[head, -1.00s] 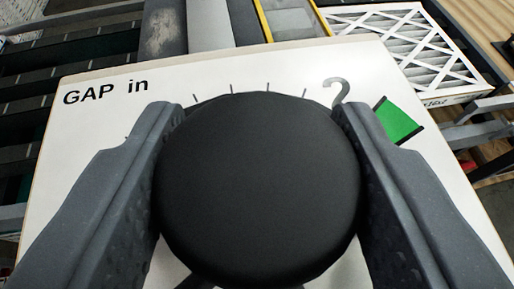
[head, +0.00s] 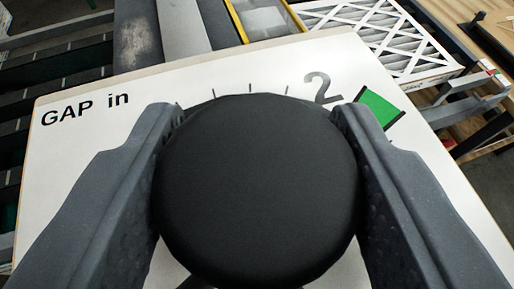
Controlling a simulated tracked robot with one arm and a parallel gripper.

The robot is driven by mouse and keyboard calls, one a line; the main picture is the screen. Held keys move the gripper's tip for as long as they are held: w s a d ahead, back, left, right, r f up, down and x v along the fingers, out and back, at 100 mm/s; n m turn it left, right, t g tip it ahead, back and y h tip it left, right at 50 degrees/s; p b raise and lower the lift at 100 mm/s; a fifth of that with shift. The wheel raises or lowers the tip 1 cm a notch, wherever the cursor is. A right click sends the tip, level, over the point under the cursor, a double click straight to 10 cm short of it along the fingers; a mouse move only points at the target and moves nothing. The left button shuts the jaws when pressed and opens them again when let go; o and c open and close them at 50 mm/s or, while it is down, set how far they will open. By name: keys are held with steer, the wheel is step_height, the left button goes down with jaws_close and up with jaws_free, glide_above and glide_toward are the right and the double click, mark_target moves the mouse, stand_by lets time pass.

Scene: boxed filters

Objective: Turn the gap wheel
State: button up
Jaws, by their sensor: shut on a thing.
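The gap wheel is a round black knob (head: 258,190) in the middle of the head view. It sits on a white panel (head: 80,185) lettered "GAP in" with tick marks and a "2" (head: 322,88). A green patch (head: 380,108) lies on the scale just right of the "2". My gripper (head: 258,185) is shut on the knob, one grey finger against its left side and one against its right. The knob and fingers hide most of the dial, and no pointer shows clearly.
Behind the panel lie a boxed filter (head: 385,40) with a white lattice face, a yellow-edged frame (head: 238,20) and dark rails (head: 60,60). A wooden surface (head: 490,40) is at the far right.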

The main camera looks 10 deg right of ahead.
steer(key=shift+r, duration=0.15)
steer(key=o, duration=1.3)
steer(key=shift+o, duration=0.3)
steer(key=b+v, duration=0.2)
steer(key=v, duration=1.1)
steer(key=shift+s, duration=0.35)
